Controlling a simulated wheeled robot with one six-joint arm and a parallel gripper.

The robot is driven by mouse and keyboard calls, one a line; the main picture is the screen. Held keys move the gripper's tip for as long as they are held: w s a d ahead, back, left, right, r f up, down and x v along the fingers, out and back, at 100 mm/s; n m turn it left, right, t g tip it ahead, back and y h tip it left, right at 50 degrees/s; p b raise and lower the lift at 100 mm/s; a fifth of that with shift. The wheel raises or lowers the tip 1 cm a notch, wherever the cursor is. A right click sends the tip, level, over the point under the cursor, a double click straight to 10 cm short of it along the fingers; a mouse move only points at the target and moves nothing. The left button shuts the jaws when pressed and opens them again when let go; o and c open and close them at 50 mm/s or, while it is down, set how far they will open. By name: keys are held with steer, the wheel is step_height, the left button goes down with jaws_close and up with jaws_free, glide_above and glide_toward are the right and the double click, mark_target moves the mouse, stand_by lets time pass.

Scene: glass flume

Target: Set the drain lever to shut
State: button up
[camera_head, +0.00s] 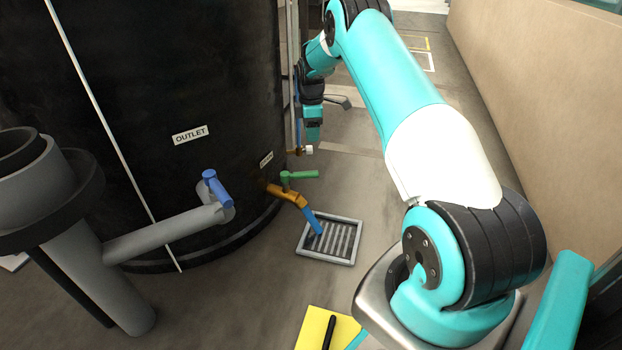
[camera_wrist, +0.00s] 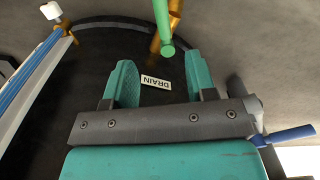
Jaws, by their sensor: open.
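The drain lever (camera_head: 301,175) is a green handle on top of a brass tap (camera_head: 287,193), low on the black tank. It points right in the head view, and a blue stream (camera_head: 314,222) runs from the tap's spout to a floor grate. In the wrist view the lever (camera_wrist: 163,25) and part of the tap (camera_wrist: 175,20) show at the top, beyond the fingertips. The DRAIN label (camera_wrist: 156,82) shows between the fingers. My gripper (camera_head: 312,135) hangs above and behind the lever, apart from it. In the wrist view my gripper (camera_wrist: 160,75) is open and empty.
The black tank (camera_head: 190,70) carries an OUTLET label and a grey pipe (camera_head: 165,237) with a blue handle (camera_head: 216,188). A thin upright tube with a white-ended fitting (camera_head: 305,150) stands close by my gripper. The grate (camera_head: 330,240) lies on open floor; a beige wall (camera_head: 540,100) is right.

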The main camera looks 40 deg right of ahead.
mark_target(300, 176)
step_height(300, 176, down, 16)
steer(key=b, duration=0.8)
steer(key=shift+s+a+r, duration=0.1)
steer(key=shift+a+r, duration=0.05)
steer(key=shift+r, duration=0.05)
steer(key=shift+c, duration=0.4)
jaws_close()
